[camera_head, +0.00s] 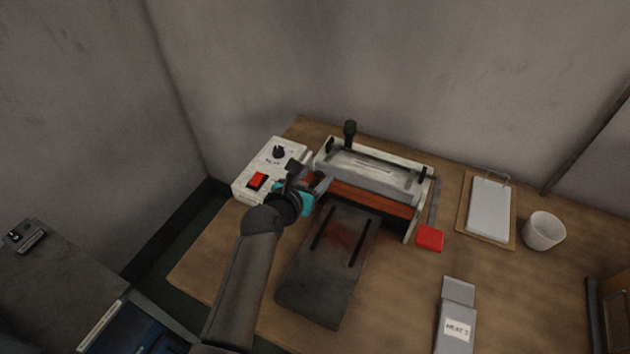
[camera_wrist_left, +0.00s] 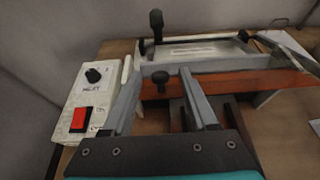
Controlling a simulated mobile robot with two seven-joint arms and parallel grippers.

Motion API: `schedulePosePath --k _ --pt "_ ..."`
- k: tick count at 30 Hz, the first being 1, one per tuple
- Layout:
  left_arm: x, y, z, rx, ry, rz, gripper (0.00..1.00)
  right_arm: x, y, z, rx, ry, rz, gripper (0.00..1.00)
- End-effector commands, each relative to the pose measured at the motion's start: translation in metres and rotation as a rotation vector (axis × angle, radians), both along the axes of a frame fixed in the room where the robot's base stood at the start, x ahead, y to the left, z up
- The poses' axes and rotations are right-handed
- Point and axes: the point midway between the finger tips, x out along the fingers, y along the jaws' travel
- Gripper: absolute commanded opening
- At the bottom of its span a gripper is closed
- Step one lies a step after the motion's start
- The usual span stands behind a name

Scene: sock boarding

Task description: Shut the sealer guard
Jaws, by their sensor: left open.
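The sealer (camera_head: 372,160) stands at the back of the wooden table, with a pale grey framed panel over an orange-brown front strip (camera_head: 370,197). I take the panel to be its guard; how far it is open is unclear. A black knob stands up at its back left, and it also shows in the left wrist view (camera_wrist_left: 156,25). My left gripper (camera_head: 322,184) is at the sealer's front left corner. Its fingers are open, and a small dark knob (camera_wrist_left: 160,79) shows between them in the left wrist view; contact cannot be told. My right gripper is out of view.
A white control box (camera_head: 270,170) with a dial and red switch stands left of the sealer. A dark slotted plate (camera_head: 330,262) lies in front. A red block (camera_head: 429,238), clipboard (camera_head: 488,208), white cup (camera_head: 543,231) and grey labelled box (camera_head: 457,318) are to the right.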

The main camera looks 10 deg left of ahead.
Motion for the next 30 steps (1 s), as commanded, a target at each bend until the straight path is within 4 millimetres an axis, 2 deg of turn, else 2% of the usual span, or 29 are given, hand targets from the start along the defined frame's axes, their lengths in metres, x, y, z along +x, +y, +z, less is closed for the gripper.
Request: schedulePosePath --k 11,26,30 --pt "0.0022 -0.001 -0.0005 -0.001 0.0 0.0 0.58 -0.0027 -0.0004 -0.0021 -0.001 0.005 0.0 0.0" --pt "0.0019 -0.0007 -0.0008 -0.001 0.0 0.0 0.02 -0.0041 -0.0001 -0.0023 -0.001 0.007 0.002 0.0" --pt "0.002 -0.0006 -0.0008 0.0 0.0 0.0 0.0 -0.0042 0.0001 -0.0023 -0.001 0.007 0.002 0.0"
